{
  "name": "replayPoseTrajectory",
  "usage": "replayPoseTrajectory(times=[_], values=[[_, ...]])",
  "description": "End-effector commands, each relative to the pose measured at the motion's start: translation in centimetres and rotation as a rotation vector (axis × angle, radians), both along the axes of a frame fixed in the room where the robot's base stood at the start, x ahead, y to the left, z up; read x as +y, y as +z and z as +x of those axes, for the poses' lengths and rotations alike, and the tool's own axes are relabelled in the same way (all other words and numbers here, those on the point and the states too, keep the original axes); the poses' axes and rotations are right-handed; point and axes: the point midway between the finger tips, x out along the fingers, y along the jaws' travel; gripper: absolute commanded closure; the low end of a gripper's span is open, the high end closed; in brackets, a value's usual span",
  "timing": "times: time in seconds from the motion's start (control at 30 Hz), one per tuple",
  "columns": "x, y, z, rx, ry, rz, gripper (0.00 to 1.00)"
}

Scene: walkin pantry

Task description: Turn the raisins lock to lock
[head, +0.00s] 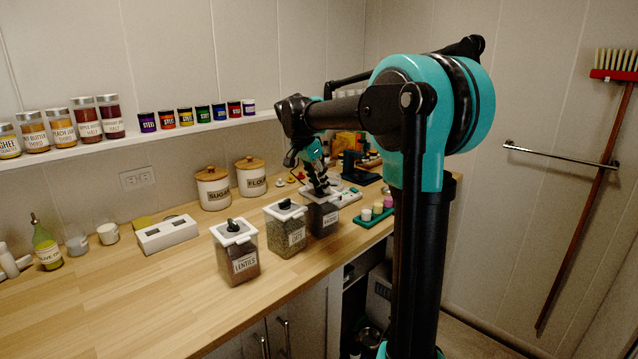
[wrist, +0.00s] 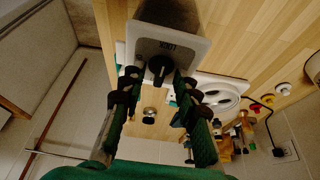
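The raisins container (head: 323,220) is the rearmost of three clear canisters on the wooden counter, with dark contents. Its pale lid (wrist: 190,47) fills the top middle of the wrist view, with the word LOCK upside down on it. A black knob (wrist: 158,69) stands on the lid just below that word in the picture; which end is its pointer I cannot tell. My gripper (head: 321,190) is directly over this lid. In the wrist view my gripper (wrist: 157,78) is open, one finger on each side of the knob, with small gaps showing.
The lentils canister (head: 240,262) and another canister (head: 288,238) stand nearer along the counter. A green tray (head: 373,218) with small jars lies to the right. Sugar (head: 213,190) and flour (head: 251,178) jars stand behind. Bare counter lies at front left.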

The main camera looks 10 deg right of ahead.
Motion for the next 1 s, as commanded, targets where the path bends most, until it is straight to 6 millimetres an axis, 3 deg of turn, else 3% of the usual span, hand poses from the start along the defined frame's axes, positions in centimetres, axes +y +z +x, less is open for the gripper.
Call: replayPoseTrajectory(times=[0.27, 0.7, 1.0], values=[[0.3, 0.7, -0.2, 0.000, 0.001, 0.000, 0.69], [2.9, 8.3, -1.9, 0.000, 0.002, 0.000, 0.69], [3.8, 11.0, -2.5, 0.000, 0.001, 0.000, 0.69]])
